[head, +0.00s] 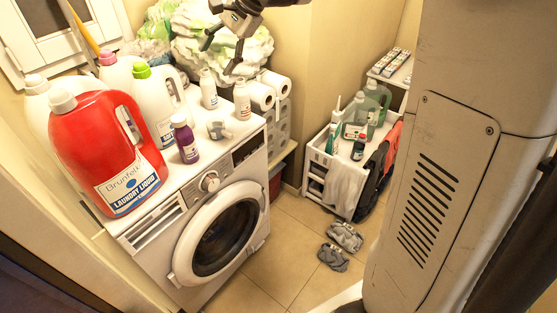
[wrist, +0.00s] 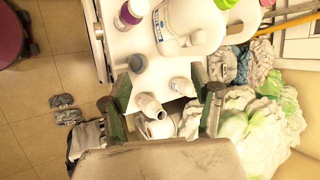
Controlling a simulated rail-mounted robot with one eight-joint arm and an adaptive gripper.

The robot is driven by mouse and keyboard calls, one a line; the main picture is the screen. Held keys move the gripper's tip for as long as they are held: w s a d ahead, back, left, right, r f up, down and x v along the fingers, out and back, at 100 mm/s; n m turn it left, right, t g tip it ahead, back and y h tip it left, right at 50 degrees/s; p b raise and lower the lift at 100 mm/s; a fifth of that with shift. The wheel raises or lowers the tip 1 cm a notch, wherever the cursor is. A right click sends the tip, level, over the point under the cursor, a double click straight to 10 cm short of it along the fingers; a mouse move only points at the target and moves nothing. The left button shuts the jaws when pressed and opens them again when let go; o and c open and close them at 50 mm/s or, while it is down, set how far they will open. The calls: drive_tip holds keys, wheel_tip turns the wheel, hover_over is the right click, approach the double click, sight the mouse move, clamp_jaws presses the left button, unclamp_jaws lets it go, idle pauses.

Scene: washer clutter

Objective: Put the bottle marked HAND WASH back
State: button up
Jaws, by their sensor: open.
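Two small white bottles stand upright on the white washing machine (head: 225,146). One bottle (head: 208,90) is at the back; the other (head: 242,101) is beside the paper rolls. Their labels are too small to read, so I cannot tell which is marked HAND WASH. My gripper (head: 220,58) is open and empty above the back of the washer. In the wrist view its fingers (wrist: 165,98) are spread on either side of the area with both bottles, the nearer one (wrist: 150,106) and the other (wrist: 181,88). No contact shows.
A red laundry jug (head: 105,150), large white jugs (head: 155,103), a purple bottle (head: 185,140) and a grey cup (head: 217,130) crowd the washer top. Paper rolls (head: 270,90) stand beside it. A white cart (head: 330,165) with bottles is at the right; floor between is mostly clear.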

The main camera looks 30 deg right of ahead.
drive_tip(key=s+f+n+t+h, duration=0.1)
drive_tip(key=s+f+n+h, duration=0.2)
drive_tip(key=s, duration=1.3)
drive_tip(key=s+f+n+t+h, duration=0.2)
drive_tip(key=s+f+n, duration=0.4)
drive_tip(key=s, duration=1)
drive_tip(key=shift+d+n+h, duration=0.35)
drive_tip(key=shift+n+h, duration=0.25)
drive_tip(key=shift+n, duration=0.6)
